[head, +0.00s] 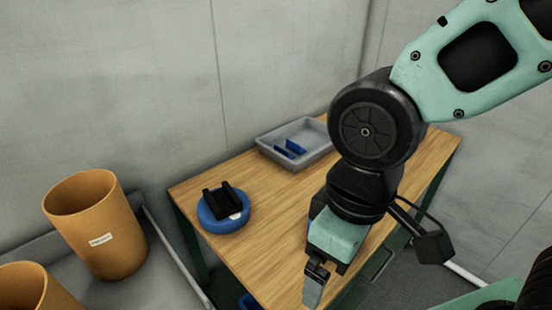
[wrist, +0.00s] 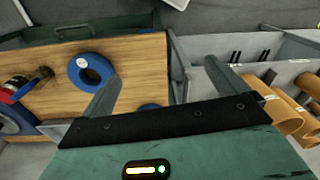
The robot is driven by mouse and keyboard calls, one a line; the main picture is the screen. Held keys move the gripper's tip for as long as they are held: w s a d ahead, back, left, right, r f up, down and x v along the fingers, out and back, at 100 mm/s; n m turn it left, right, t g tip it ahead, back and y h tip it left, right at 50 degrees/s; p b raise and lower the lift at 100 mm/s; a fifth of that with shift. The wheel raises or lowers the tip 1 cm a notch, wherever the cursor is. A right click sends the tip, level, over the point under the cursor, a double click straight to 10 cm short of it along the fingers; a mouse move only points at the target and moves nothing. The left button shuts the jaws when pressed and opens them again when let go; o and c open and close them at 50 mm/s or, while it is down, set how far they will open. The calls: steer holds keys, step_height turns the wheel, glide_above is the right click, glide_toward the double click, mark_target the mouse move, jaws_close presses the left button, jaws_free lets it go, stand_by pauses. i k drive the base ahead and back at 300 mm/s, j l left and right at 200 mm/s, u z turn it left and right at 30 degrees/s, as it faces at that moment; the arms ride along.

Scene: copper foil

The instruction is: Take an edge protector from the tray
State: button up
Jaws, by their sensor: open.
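The grey tray (head: 312,133) sits at the back of the wooden table, against the wall. Inside it are small blue pieces, which look like edge protectors (head: 296,146); one stands up and another lies flatter beside it. My arm covers the tray's right end. My gripper (head: 314,287) points down near the front of the table, well in front of the tray and apart from it. In the wrist view its two fingers are spread wide with nothing between them (wrist: 163,70). I cannot make out the tray in the wrist view.
A blue ring (head: 232,225) with a black cradle-like piece on top sits on the table's left. Orange bins (head: 96,235) stand on a grey surface at left. The wooden tabletop (head: 270,215) is clear between the ring and my arm. The wrist view shows a blue ring (wrist: 104,66).

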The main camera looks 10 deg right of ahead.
mark_target(275, 147)
steer(key=l+u, duration=0.2)
steer(key=l, duration=0.5)
steer(key=k+l+u, duration=0.2)
steer(key=l, duration=0.45)
steer(key=i+l+u, duration=0.25)
steer(key=l, duration=0.4)
steer(key=i+l+u, duration=0.15)
steer(key=i+l, duration=0.15)
steer(key=i+l+u, duration=0.2)
steer(key=i+l, duration=0.15)
